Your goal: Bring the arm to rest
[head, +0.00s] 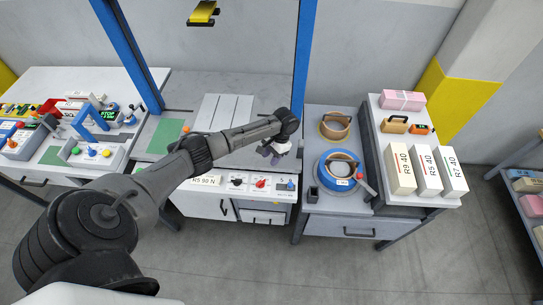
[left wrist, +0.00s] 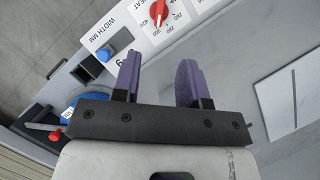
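My left arm reaches in from the lower left of the head view. Its gripper (head: 275,154) hangs over the front right part of the middle machine, above the panel with knobs. In the left wrist view the two purple fingers (left wrist: 160,85) stand apart with nothing between them, so the left gripper is open and empty. My right gripper does not show in either view.
The middle machine's control panel (head: 250,184) has a red knob. A blue ring-shaped container (head: 325,178) stands on the grey cabinet to the right. White boxes (head: 427,170) stand on the far right bench. A blue post (head: 303,60) rises behind my gripper.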

